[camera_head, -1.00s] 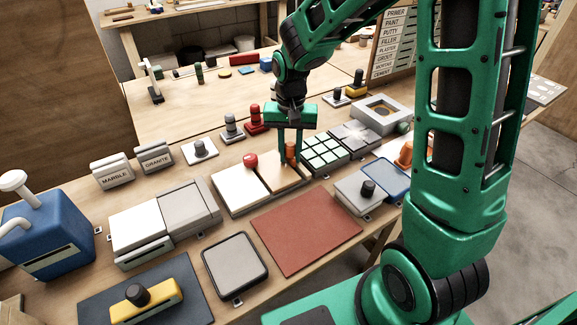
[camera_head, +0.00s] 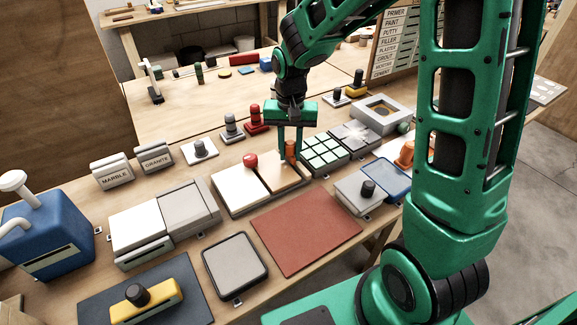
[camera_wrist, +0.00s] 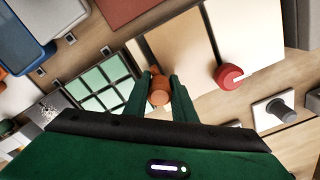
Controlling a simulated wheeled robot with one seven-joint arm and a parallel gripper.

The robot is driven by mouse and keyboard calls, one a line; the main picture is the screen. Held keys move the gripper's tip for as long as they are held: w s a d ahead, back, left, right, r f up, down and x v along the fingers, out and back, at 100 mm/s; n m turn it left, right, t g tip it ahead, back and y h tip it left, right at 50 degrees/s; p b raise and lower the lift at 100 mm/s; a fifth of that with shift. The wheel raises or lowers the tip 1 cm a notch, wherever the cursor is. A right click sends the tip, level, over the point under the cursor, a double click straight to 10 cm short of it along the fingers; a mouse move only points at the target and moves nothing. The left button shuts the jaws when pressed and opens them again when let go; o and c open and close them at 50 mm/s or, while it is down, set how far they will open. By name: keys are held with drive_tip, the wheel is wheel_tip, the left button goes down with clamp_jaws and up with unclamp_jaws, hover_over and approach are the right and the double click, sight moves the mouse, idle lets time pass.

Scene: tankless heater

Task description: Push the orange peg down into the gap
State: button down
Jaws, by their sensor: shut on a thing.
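The orange peg (camera_head: 290,149) stands at the far right part of a pale board (camera_head: 279,174). In the wrist view the orange peg (camera_wrist: 159,90) shows between my two green fingers. My gripper (camera_head: 290,156) points down and is shut on the peg, with one finger on each side of it. In the wrist view my gripper (camera_wrist: 161,80) has its fingertips alongside the peg. The peg's lower end and the gap are not clear to see, so I cannot tell how deep it sits.
A red knob (camera_head: 250,160) stands on the white panel (camera_head: 238,190) left of the peg. A tray of pale green tiles (camera_head: 325,153) lies close on the right. A red-brown mat (camera_head: 305,230) lies flat in front. Red (camera_head: 256,119) and grey (camera_head: 231,127) knobbed pieces stand behind.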

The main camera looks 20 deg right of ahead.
sight(290, 142)
drive_tip(key=shift+f, duration=0.25)
idle(1.0)
drive_tip(key=shift+r, duration=0.25)
drive_tip(key=shift+f, duration=0.2)
idle(1.7)
drive_tip(key=shift+r, duration=0.2)
drive_tip(key=shift+f, duration=0.45)
idle(1.5)
drive_tip(key=shift+r, duration=2.5)
